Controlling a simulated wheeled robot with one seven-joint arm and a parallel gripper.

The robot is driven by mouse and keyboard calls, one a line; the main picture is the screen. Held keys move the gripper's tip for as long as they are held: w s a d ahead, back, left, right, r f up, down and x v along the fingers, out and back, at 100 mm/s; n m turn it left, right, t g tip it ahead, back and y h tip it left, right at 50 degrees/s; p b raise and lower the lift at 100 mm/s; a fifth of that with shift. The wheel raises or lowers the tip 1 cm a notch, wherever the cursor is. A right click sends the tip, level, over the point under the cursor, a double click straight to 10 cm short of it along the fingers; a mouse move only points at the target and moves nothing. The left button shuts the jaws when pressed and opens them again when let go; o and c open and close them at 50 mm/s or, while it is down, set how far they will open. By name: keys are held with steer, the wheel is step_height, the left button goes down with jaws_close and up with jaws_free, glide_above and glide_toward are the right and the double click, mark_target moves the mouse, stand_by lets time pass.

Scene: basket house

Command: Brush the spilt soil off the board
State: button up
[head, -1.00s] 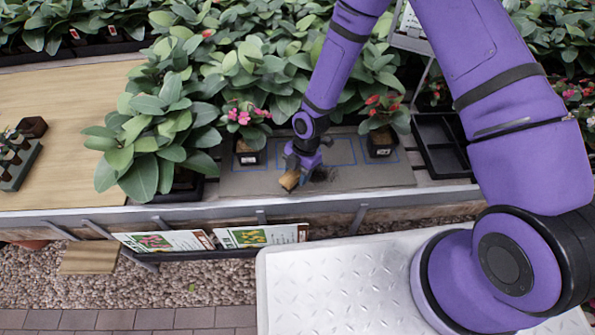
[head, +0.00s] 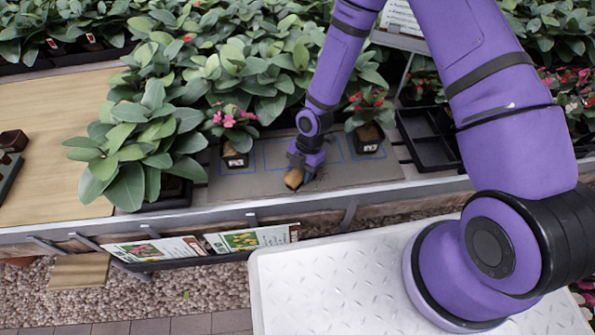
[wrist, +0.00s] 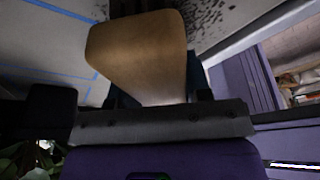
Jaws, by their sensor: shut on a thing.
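The grey board (head: 228,190) lies along the front edge of the bench, with blue outlines on it. My gripper (head: 298,170) is low over the board's front middle, shut on a brush with a tan wooden handle (head: 294,179). The handle fills the upper middle of the wrist view (wrist: 140,50); the bristles are hidden. Dark spilt soil (wrist: 205,20) shows as specks on the board beyond the handle in the wrist view. In the head view my gripper covers most of the soil. Whether the brush touches the board is unclear.
A pink-flowered pot (head: 235,157) stands at the board's left and a red-flowered pot (head: 367,137) at its right. A large leafy plant (head: 140,150) crowds the left end. An empty black tray (head: 430,145) sits right of the board. Sign cards (head: 250,240) hang below the bench edge.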

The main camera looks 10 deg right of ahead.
mark_target(323, 172)
steer(key=shift+s+d+f, duration=0.1)
steer(key=shift+d, duration=3.6)
steer(key=shift+w, duration=0.45)
steer(key=shift+c, duration=0.3)
steer(key=shift+w+a, duration=0.2)
steer(key=shift+a, duration=5.75)
steer(key=shift+c, duration=0.3)
steer(key=shift+w+f, duration=0.15)
steer(key=shift+w, duration=0.3)
steer(key=shift+d, duration=0.65)
steer(key=shift+c, duration=0.5)
steer(key=shift+s+d, duration=0.2)
steer(key=shift+d, duration=5.25)
